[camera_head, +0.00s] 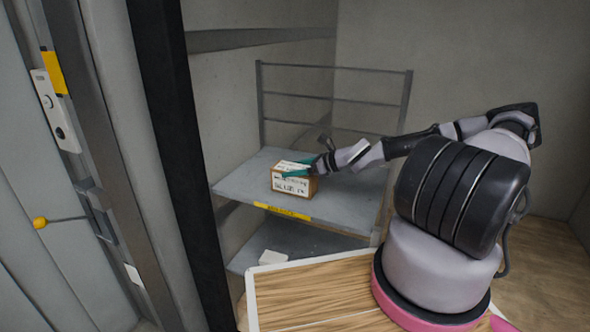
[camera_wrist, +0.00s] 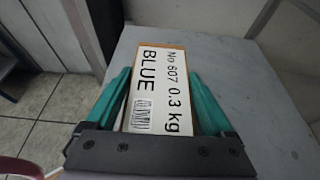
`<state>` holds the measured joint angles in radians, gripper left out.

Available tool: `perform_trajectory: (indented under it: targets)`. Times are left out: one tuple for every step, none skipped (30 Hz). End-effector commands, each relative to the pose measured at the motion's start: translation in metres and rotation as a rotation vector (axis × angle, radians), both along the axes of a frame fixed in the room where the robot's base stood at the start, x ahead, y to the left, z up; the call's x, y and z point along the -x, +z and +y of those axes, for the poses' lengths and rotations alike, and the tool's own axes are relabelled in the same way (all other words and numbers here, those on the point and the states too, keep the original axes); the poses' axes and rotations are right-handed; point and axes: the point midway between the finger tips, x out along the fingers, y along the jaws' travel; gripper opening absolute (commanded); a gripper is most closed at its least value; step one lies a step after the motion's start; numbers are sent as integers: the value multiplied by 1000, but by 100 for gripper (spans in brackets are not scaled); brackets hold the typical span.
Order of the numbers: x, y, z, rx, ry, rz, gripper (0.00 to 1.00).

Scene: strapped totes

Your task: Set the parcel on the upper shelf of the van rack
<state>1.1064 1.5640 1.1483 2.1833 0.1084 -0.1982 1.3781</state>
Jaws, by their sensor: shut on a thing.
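The parcel (camera_head: 294,184) is a small brown box with white printed labels. It is at the upper shelf (camera_head: 340,205) of the grey van rack, near the left part of its front edge. In the wrist view the parcel (camera_wrist: 160,85) shows a label reading "BLUE No 607 0.3 kg". My gripper (camera_head: 290,170) has teal fingers on both sides of the parcel and is shut on it. In the wrist view my gripper (camera_wrist: 162,100) also spans the parcel. Whether the parcel's underside touches the shelf cannot be told for certain.
A yellow label (camera_head: 283,211) marks the upper shelf's front edge. A lower shelf (camera_head: 290,241) with a small whitish item (camera_head: 272,257) is below. A dark post (camera_head: 172,130) stands at left. The upper shelf's right part is bare.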

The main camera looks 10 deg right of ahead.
Motion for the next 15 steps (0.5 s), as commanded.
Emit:
perform_trajectory:
  targets:
    - [0, 1, 0, -1, 0, -1, 10]
    - [0, 0, 0, -1, 0, -1, 10]
    - [0, 0, 0, -1, 0, -1, 10]
    - [0, -1, 0, -1, 0, -1, 10]
    - [0, -2, 0, -1, 0, 0, 10]
    - [0, -2, 0, 0, 0, 0, 100]
    - [0, -2, 0, 0, 0, 0, 100]
    - [0, -2, 0, 0, 0, 0, 100]
    - [0, -2, 0, 0, 0, 0, 100]
    - [0, -2, 0, 0, 0, 0, 100]
    - [0, -2, 0, 0, 0, 0, 100]
    - [0, -2, 0, 0, 0, 0, 100]
    - [0, -1, 0, 0, 0, 0, 100]
    - [0, 0, 0, 0, 0, 0, 100]
    - [0, 1, 0, 0, 0, 0, 100]
